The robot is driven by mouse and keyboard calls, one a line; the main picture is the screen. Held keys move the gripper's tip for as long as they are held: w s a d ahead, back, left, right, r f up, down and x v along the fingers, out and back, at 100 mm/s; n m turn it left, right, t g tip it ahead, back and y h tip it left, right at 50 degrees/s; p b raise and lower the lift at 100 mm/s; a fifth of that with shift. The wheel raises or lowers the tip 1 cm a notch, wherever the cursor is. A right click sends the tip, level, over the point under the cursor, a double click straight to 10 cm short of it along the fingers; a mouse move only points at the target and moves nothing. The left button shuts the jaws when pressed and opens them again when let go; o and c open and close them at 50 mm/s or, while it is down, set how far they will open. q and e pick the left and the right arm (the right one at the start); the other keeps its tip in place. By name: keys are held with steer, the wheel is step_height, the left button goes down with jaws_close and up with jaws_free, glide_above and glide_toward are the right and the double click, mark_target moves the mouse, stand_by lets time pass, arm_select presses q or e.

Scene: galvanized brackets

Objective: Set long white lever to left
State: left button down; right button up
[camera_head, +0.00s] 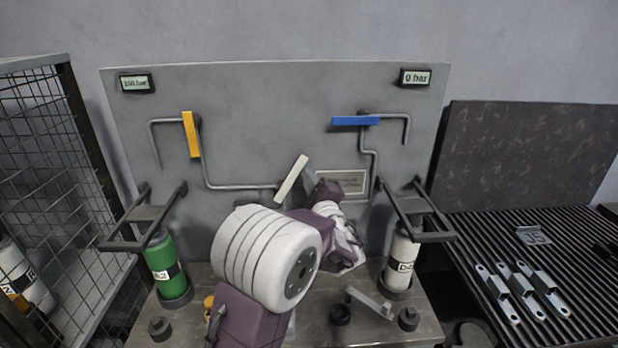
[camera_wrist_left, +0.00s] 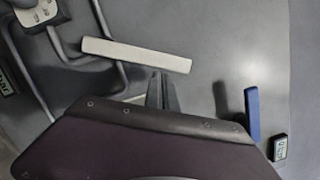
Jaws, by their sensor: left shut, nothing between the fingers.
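The long white lever (camera_head: 291,180) is on the grey panel, tilted, its upper end leaning right in the head view. It shows in the left wrist view as a pale bar (camera_wrist_left: 137,55). My left gripper (camera_head: 309,182) is at the panel just right of the lever in the head view, partly hidden by its own arm. My right gripper is not in view.
A yellow lever (camera_head: 192,134) and a blue lever (camera_head: 355,121) sit on pipes higher on the panel (camera_head: 270,90). A green bottle (camera_head: 163,256) and a white bottle (camera_head: 401,258) stand below. Metal brackets (camera_head: 497,292) lie on the slatted table at right.

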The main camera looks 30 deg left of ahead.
arm_select(q)
steer(key=s+a+r+n+b, duration=0.1)
steer(key=a+n+b, duration=0.1)
steer(key=n+b, duration=0.1)
steer(key=s+a+r+n+g+h+b, duration=0.1)
steer(key=a+n+b, duration=0.1)
steer(key=b, duration=0.3)
steer(key=s+a+r+n+g+b, duration=0.1)
steer(key=a+n+b, duration=0.1)
steer(key=n, duration=0.3)
steer(key=shift+s+r+b, duration=0.2)
steer(key=shift+s+b, duration=0.2)
steer(key=shift+b, duration=0.5)
